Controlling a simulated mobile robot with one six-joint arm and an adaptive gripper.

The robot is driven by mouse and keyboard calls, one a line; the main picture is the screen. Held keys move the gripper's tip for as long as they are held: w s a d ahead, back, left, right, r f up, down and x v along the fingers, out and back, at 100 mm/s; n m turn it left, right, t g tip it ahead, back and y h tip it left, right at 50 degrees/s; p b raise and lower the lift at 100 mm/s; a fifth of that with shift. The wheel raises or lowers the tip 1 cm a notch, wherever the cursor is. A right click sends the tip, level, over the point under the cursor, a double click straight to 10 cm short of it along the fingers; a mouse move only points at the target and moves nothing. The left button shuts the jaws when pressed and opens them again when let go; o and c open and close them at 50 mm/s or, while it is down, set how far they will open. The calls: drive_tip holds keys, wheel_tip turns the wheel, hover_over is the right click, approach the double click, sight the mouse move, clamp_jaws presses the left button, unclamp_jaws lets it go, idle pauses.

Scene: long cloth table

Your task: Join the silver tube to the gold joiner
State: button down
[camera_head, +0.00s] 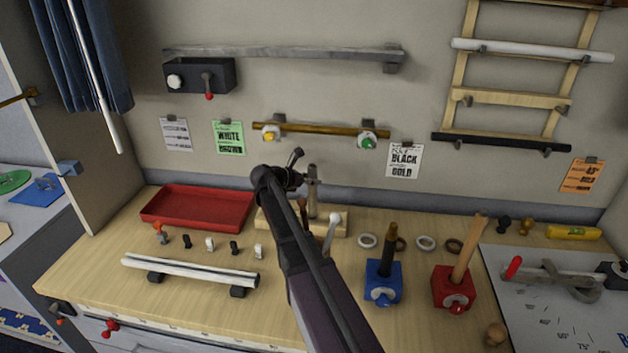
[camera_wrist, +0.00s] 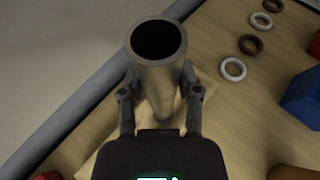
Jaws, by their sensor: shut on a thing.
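My gripper (camera_head: 300,180) is over the wooden block at the back middle of the table. In the wrist view my gripper (camera_wrist: 160,95) is shut on a grey silver tube (camera_wrist: 168,75), one finger on each side. The tube is seen nearly end-on, its dark open end towards the camera. It also shows in the head view (camera_head: 312,193), upright above the block. I cannot tell whether its lower end sits in the block. A small gold piece (camera_head: 526,227), perhaps the gold joiner, is at the back right, too small to be sure.
The wooden block (camera_head: 336,228) has a white-knobbed lever (camera_head: 332,228). A red tray (camera_head: 198,224), several small joiners (camera_head: 210,244) and pale tubes on supports (camera_head: 190,272) are left. Rings (camera_head: 425,243), a blue holder (camera_head: 383,285) and a red holder (camera_head: 453,288) are right.

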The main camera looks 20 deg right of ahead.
sight(316, 166)
drive_tip(key=shift+r+p, duration=2)
drive_tip(key=shift+r, duration=0.5)
